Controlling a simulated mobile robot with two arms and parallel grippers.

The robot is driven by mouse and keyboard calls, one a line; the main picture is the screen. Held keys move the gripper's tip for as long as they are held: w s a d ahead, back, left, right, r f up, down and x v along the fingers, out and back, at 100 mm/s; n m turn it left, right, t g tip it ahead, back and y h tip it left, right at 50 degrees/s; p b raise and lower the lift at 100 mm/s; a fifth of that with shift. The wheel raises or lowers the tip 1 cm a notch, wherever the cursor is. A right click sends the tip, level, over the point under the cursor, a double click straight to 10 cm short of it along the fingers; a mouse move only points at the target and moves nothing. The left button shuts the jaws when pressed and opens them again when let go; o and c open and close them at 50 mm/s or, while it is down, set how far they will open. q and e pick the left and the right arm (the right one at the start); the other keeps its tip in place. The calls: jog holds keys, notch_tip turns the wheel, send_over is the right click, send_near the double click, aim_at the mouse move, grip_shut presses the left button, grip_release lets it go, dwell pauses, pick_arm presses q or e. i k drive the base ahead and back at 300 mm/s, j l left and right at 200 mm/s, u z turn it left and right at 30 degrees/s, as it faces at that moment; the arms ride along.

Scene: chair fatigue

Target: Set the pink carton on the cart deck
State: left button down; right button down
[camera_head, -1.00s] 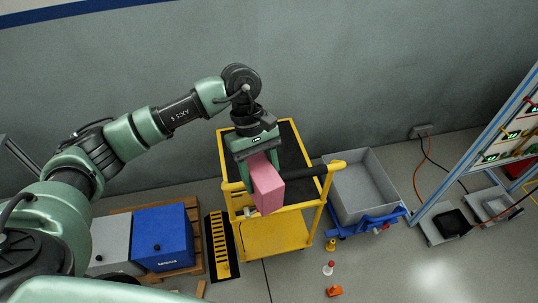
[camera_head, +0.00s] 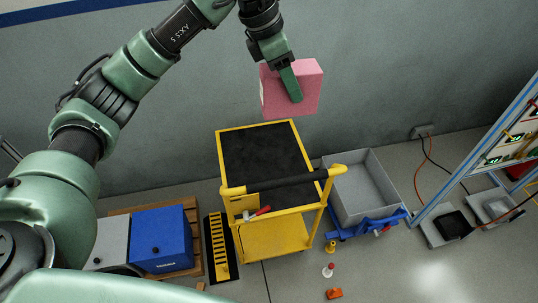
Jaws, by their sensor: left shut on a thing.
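The pink carton (camera_head: 311,88) is held by my left gripper (camera_head: 291,85), whose green finger lies against the carton's face. The carton is in the air, apart from the cart, and shows in front of the wall above the cart's far edge. The yellow cart has a black upper deck (camera_head: 262,155) with a bare surface. The cart's black push handle (camera_head: 285,182) runs across its near side. My right gripper is not in view.
A grey bin on a blue dolly (camera_head: 366,195) stands right of the cart. Blue (camera_head: 162,240) and grey boxes sit on a pallet at left. A red-handled item (camera_head: 257,212) hangs at the cart's near side. Small orange and yellow items lie on the floor.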

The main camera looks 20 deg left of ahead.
aim_at(285, 161)
jog(key=i+j, duration=0.15)
jog(key=i, duration=0.25)
jog(key=i+j, duration=0.2)
jog(key=i, duration=0.25)
